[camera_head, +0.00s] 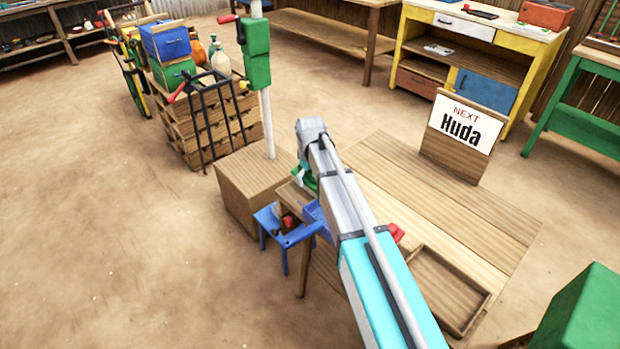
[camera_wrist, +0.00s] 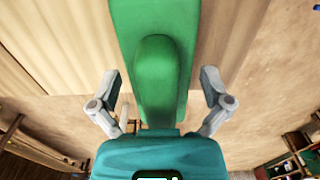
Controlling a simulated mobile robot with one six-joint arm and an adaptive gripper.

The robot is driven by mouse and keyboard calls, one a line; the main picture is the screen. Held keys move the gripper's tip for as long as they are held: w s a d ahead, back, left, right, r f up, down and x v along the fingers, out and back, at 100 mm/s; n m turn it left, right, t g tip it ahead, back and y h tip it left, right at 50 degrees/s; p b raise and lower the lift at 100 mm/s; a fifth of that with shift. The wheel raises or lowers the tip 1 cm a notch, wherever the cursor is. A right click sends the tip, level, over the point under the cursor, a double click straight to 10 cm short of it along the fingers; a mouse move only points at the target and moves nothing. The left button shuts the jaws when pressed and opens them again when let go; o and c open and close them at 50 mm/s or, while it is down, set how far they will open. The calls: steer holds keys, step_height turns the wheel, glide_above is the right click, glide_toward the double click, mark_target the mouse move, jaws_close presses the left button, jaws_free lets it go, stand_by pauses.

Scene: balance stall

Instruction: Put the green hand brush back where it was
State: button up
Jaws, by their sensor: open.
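The green hand brush (camera_wrist: 155,75) fills the middle of the wrist view, with a broad flat body and a raised rounded part. My gripper (camera_wrist: 162,88) is open, with one finger on each side of the green brush and a visible gap on both sides. In the head view a bit of green (camera_head: 306,179) shows beside my arm at the table's left end; it looks like the same brush. My gripper is mostly hidden behind my arm there. I cannot tell whether the brush rests on something.
The wooden table (camera_head: 480,225) carries a "NEXT Huda" sign (camera_head: 462,134), a shallow wooden tray (camera_head: 447,290) and a red item (camera_head: 396,232). A blue stool (camera_head: 286,234) and a wooden box (camera_head: 246,190) with a white post stand left of it. Open floor lies further left.

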steer(key=shift+r, duration=0.15)
step_height(320, 180, up, 12)
steer(key=p, duration=1.2)
stand_by(0.4)
stand_by(0.7)
steer(key=s+d+m, duration=0.3)
steer(key=s+d, duration=0.4)
steer(key=s+d+m, duration=0.3)
steer(key=s+d, duration=0.4)
steer(key=s+d+m, duration=0.3)
steer(key=s+d, duration=0.4)
steer(key=shift+d, duration=0.4)
